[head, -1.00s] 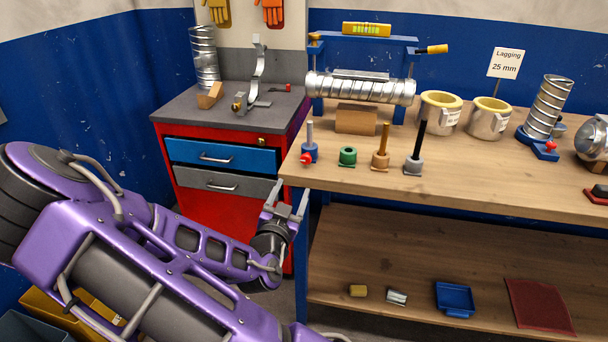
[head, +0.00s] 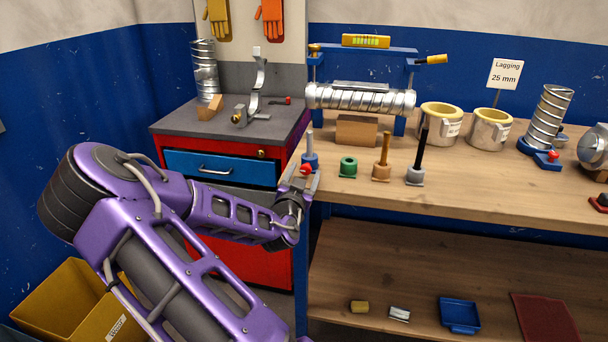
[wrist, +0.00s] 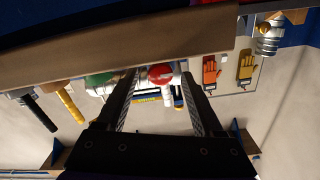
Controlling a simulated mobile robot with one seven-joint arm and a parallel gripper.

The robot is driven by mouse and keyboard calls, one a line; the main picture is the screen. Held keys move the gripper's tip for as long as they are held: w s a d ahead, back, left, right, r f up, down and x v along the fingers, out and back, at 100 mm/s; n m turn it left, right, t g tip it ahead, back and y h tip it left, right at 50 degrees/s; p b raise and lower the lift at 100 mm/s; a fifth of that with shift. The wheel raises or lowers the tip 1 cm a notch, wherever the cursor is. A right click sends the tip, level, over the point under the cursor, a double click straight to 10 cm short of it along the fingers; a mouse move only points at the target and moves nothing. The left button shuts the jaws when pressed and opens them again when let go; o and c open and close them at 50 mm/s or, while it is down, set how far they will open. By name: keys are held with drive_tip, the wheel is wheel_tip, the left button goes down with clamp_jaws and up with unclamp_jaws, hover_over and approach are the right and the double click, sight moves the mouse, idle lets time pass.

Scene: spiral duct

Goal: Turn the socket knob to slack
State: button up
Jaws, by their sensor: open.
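A blue socket (head: 311,160) with an upright grey post stands at the near left corner of the workbench. Its red knob (head: 306,169) faces the front; its exact setting cannot be read. My gripper (head: 299,180) is open just in front of the bench edge, close to the knob. In the wrist view the red knob (wrist: 160,76) shows between the two fingers (wrist: 158,88), with no clear contact. The socket body is largely hidden there.
To the right stand a green socket (head: 348,167), a tan socket (head: 381,170) with a brown post and a grey socket (head: 415,176) with a black post. The red cabinet (head: 240,265) is left.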

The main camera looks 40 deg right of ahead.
drive_tip(key=shift+c, duration=0.3)
clamp_jaws()
drive_tip(key=shift+n, duration=0.3)
drive_tip(key=n, duration=0.8)
drive_tip(key=shift+w+n, duration=0.1)
drive_tip(key=shift+n, duration=0.3)
idle(0.4)
drive_tip(key=shift+o, duration=0.3)
unclamp_jaws()
